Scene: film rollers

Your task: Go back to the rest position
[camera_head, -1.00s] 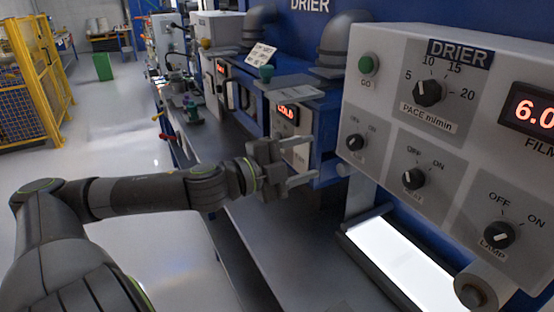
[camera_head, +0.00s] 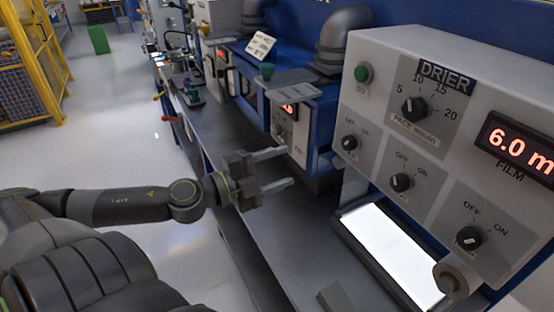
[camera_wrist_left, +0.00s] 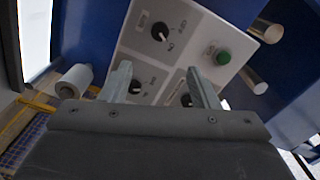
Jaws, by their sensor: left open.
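My left gripper (camera_head: 284,168) is open and empty above the grey bench, in front of the drier machines. Its two fingers point right, apart from the drier panel. In the left wrist view the open fingers (camera_wrist_left: 160,85) stand in front of a grey panel with black knobs and a green button (camera_wrist_left: 223,57). The drier control panel (camera_head: 380,120) has a green GO button (camera_head: 362,73), several dark knobs and a red display (camera_head: 519,142) reading 6.0 m. My right gripper is not in view.
A lit white panel (camera_head: 390,252) lies below the drier controls. The grey bench (camera_head: 290,235) runs along the blue machines. A yellow cage (camera_head: 30,70) and a green bin (camera_head: 98,40) stand at the far left, with open floor (camera_head: 120,155) between.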

